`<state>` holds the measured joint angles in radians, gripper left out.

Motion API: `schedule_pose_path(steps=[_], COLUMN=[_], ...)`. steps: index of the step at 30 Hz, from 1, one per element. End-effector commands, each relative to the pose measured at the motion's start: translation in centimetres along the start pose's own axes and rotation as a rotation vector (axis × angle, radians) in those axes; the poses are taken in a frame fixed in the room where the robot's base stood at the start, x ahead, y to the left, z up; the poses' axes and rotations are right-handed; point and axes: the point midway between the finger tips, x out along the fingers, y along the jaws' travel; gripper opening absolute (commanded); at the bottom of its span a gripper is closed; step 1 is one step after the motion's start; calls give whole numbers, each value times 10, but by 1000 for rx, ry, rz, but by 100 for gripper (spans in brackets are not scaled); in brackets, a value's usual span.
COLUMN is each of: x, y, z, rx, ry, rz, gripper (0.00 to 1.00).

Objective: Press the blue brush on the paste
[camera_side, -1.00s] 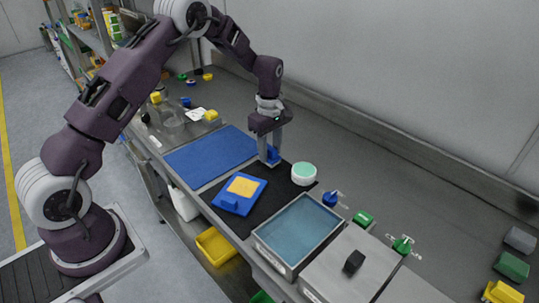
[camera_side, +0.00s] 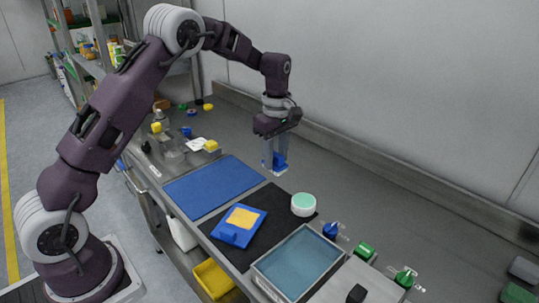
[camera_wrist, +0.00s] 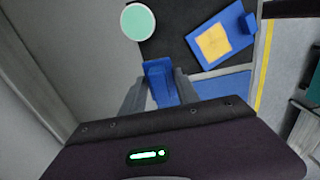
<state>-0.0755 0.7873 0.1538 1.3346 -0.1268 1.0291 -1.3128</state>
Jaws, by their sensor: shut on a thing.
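My gripper (camera_side: 275,165) is shut on the blue brush (camera_side: 279,160) and holds it above the back edge of the mats. The brush also shows between the fingers in the wrist view (camera_wrist: 160,82). A round white tub with pale green paste (camera_side: 303,203) stands on the black mat, in front and to the right of the brush in the side view. In the wrist view the paste (camera_wrist: 139,21) lies ahead of the brush and slightly left, apart from it. The underside of the brush is hidden.
A blue board with a yellow pad (camera_side: 242,217) lies on the black mat (camera_side: 270,203). A blue mat (camera_side: 212,186) lies beside it. A tray with a blue-grey inside (camera_side: 298,263) stands at the front. Blue (camera_side: 331,230) and green (camera_side: 365,251) objects stand right of the tub.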

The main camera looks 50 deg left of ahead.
Motion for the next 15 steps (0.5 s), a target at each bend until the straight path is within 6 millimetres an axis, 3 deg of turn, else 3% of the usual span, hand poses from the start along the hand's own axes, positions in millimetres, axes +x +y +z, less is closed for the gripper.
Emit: schedule_pose_path(steps=[7,10,15], x=[0,2,20], y=[23,25,25], z=[75,88,90], rx=[6,3,1], ry=[1,1,0], rz=[0,0,-3], gripper=[5,5,5])
